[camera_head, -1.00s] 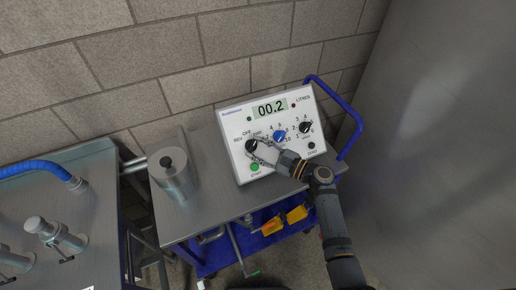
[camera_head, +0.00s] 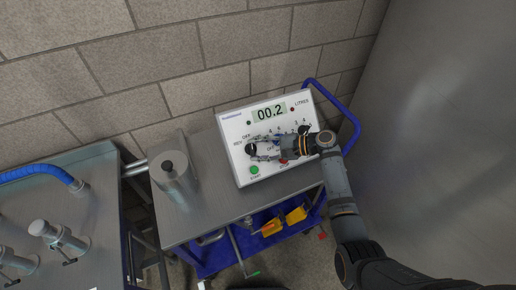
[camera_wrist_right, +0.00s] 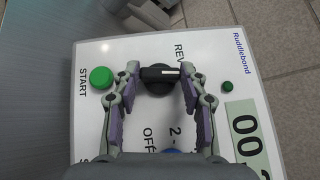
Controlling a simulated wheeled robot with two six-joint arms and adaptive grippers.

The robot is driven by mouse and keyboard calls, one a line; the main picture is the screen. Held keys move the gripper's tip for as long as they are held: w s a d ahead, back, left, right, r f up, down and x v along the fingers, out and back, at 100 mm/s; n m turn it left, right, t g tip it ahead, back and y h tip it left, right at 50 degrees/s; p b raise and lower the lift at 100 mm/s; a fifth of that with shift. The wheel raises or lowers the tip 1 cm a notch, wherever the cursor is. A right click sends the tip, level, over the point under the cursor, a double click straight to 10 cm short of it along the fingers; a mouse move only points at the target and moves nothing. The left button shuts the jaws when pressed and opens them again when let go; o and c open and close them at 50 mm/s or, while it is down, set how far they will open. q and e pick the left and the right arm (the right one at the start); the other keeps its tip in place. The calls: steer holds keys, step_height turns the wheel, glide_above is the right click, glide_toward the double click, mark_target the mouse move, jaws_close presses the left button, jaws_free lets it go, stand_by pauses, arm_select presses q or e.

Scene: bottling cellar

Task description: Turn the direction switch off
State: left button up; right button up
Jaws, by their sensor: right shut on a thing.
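The direction switch (camera_head: 251,149) is a black knob at the left of the white control box (camera_head: 240,176). My right gripper (camera_head: 254,149) reaches it from the right and covers part of it. In the right wrist view the knob (camera_wrist_right: 159,80) sits between the fingertips of my right gripper (camera_wrist_right: 160,72), which is shut on it. The knob's white mark points to the right there, towards the box's upper side. The label REV lies beside it; the right finger hides part of the panel. My left gripper is out of view.
The box's display (camera_head: 269,112) reads 00.2. A green START button (camera_head: 254,170) lies below the switch. The box stands on a steel trolley (camera_head: 207,212) with a blue handle (camera_head: 352,125). A metal cylinder (camera_head: 175,182) stands left of it, and a large grey surface (camera_head: 440,130) rises at right.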

steer(key=shift+r+n+g+h, duration=0.1)
steer(key=shift+n+g+h, duration=0.2)
steer(key=shift+n+g, duration=0.25)
steer(key=shift+n, duration=0.25)
steer(key=o, duration=1.1)
steer(key=shift+o, duration=0.2)
steer(key=v, duration=1.2)
steer(key=shift+w+a, duration=0.1)
